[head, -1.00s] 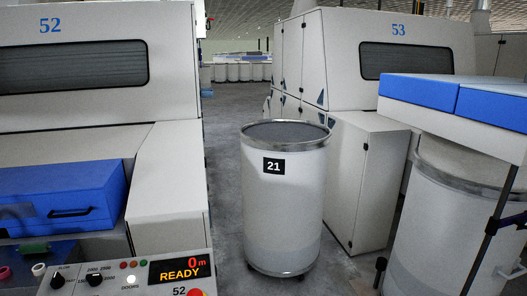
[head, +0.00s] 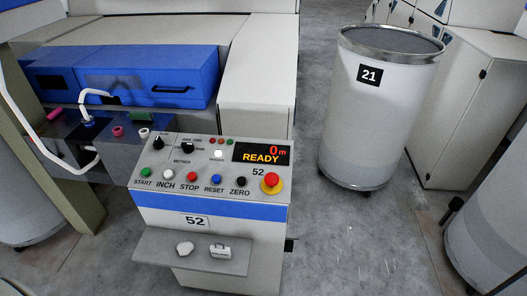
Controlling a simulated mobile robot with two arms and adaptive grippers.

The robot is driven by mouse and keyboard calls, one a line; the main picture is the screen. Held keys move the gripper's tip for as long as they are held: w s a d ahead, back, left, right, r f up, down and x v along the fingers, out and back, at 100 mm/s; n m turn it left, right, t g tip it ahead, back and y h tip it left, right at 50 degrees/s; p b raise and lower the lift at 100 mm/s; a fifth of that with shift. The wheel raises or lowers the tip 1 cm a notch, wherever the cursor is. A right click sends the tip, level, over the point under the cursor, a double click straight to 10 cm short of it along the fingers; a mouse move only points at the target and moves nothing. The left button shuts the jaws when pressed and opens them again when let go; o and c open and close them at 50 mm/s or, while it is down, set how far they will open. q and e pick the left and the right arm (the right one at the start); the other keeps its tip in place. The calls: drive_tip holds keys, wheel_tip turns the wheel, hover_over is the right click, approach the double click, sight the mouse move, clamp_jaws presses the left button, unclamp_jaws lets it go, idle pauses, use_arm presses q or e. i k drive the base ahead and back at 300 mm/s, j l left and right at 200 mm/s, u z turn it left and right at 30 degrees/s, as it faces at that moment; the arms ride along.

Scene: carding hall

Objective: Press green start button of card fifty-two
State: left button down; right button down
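The control panel of card 52 (head: 210,155) stands at the centre left in the head view, with its sloped top facing me. The green start button (head: 145,172) is at the left end of the button row, above the label START. To its right are the white INCH button (head: 168,174), the red STOP button (head: 193,177), the blue RESET button (head: 216,179) and the black ZERO button (head: 241,181). The display (head: 262,153) reads READY and 0 m. Neither of my grippers is in view.
A red emergency mushroom button (head: 271,181) sits at the panel's right end. A shelf (head: 165,249) with small items juts out below the panel. Can 21 (head: 363,115) stands to the right on the grey floor. A blue cover (head: 190,77) and white tubing (head: 45,150) are behind and left.

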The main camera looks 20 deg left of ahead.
sight(146, 172)
drive_tip(key=k+j+u, duration=0.1)
drive_tip(key=u, duration=0.85)
